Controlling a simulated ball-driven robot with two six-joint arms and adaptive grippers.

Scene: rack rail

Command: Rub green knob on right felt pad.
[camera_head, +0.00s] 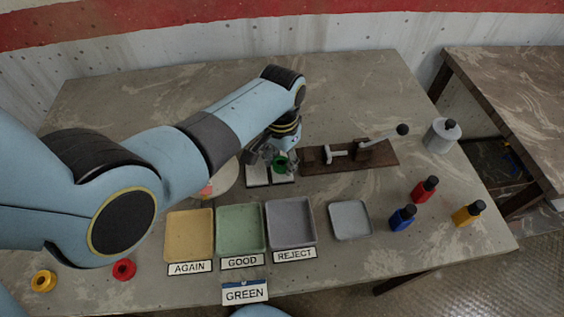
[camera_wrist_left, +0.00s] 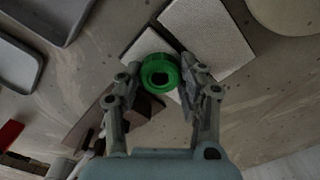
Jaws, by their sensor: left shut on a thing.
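My left gripper (camera_head: 276,163) reaches over the felt pads and is shut on the green knob (camera_head: 281,161). In the left wrist view the green ring-shaped knob (camera_wrist_left: 160,73) sits between the fingertips of the left gripper (camera_wrist_left: 169,84). Two pale felt pads lie side by side. The knob is over the right felt pad (camera_head: 285,179), which appears on the left in the wrist view (camera_wrist_left: 148,44). Whether it touches the pad is not clear. The left felt pad (camera_head: 257,178) is bare. My right gripper is not in view.
A brown board (camera_head: 380,157) with a lever stands right of the pads. Yellow (camera_head: 190,236), green (camera_head: 240,230) and grey (camera_head: 291,223) labelled trays lie in front, plus a small grey tray (camera_head: 350,219). A GREEN card (camera_head: 245,292) stands nearest. Several bottles stand at right.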

